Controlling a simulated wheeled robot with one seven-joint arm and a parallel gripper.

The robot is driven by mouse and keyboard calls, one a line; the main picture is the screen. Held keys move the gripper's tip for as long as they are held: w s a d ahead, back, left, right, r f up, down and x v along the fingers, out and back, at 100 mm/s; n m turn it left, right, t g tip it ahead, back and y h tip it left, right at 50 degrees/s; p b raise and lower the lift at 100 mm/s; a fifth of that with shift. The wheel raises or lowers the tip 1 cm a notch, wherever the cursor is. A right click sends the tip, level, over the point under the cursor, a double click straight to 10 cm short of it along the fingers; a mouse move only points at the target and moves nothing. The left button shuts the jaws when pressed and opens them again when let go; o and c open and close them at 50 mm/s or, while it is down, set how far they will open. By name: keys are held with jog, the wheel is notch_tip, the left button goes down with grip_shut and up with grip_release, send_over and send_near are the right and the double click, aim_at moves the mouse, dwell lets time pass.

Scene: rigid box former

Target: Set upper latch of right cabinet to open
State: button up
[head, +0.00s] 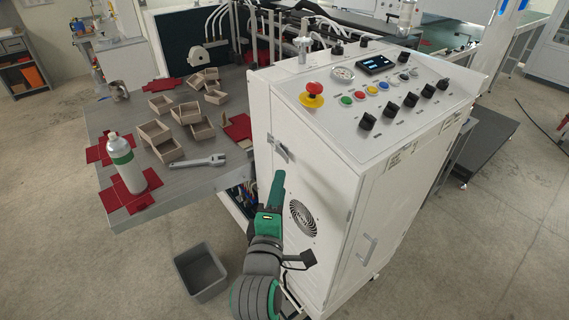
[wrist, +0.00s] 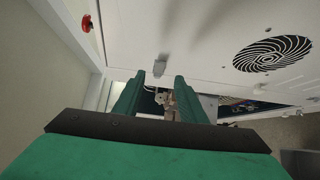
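A small metal latch (head: 280,149) sits high on the left-hand face of the white cabinet (head: 340,190), near its left edge. In the wrist view a small grey metal piece (wrist: 160,65), probably this latch, shows just beyond my fingertips, roughly in line with the gap between them. My gripper (head: 278,178) is just below the latch in the head view and looks apart from it. In the wrist view the two green fingers (wrist: 157,82) are spread with nothing held between them. The latch's exact setting is too small to tell.
A round fan grille (head: 303,218) is beside my arm on the same face. The cabinet top carries knobs and a red emergency button (head: 314,89). A grey table (head: 190,178) with boxes, a bottle (head: 126,165) and a wrench (head: 204,161) stands left. A grey bin (head: 201,270) is on the floor.

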aim_at(286, 159)
jog(key=w, duration=0.3)
jog(key=w+d, duration=0.1)
jog(key=w, duration=0.5)
jog(key=shift+w+d, duration=0.25)
jog(key=shift+c, duration=0.7)
grip_shut()
